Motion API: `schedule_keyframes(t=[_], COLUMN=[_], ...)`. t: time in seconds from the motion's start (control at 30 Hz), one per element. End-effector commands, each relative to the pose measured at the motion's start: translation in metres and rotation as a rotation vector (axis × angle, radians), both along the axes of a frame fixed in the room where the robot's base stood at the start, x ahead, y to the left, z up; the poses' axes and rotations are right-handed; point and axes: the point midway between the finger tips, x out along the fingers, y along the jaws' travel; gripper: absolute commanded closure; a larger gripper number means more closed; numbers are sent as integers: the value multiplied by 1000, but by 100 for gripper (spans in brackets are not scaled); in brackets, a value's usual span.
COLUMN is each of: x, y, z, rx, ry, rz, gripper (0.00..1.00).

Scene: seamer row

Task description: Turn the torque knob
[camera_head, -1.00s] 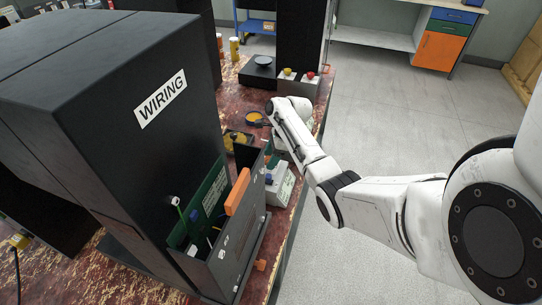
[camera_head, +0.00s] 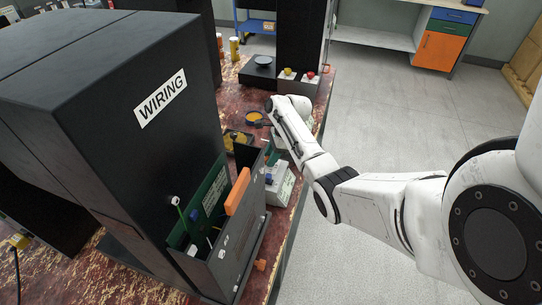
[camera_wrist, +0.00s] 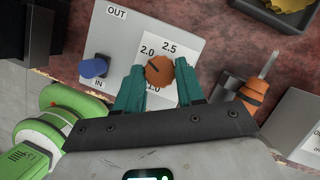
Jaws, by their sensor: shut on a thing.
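The torque knob (camera_wrist: 158,70) is a small orange ridged knob on a pale panel (camera_wrist: 118,40). A white dial label around it shows 2.0, 2.5 and 1.0. A dark mark on the knob points up and left, near 2.0. My gripper (camera_wrist: 159,76) has its two teal fingers on either side of the knob, shut on it. The fingers hide part of the lower dial. In the head view the pale box (camera_head: 280,186) stands at the bench edge, and my arm hides the gripper and knob.
A blue knob (camera_wrist: 93,68) sits between OUT and IN on the same panel. A green tool (camera_wrist: 50,135) lies left of my gripper, an orange-handled tool (camera_wrist: 254,92) right. The black WIRING cabinet (camera_head: 150,140) stands left of my arm. The floor right of the bench is clear.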

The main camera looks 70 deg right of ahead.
Motion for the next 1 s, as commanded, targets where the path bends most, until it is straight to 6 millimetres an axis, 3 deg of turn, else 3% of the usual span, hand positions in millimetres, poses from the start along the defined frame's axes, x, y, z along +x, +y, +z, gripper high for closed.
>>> schedule_keyframes(t=[1.0], x=[6], y=[-4], z=[-2], rx=[-1], ry=[-1], rz=[835], gripper=[92])
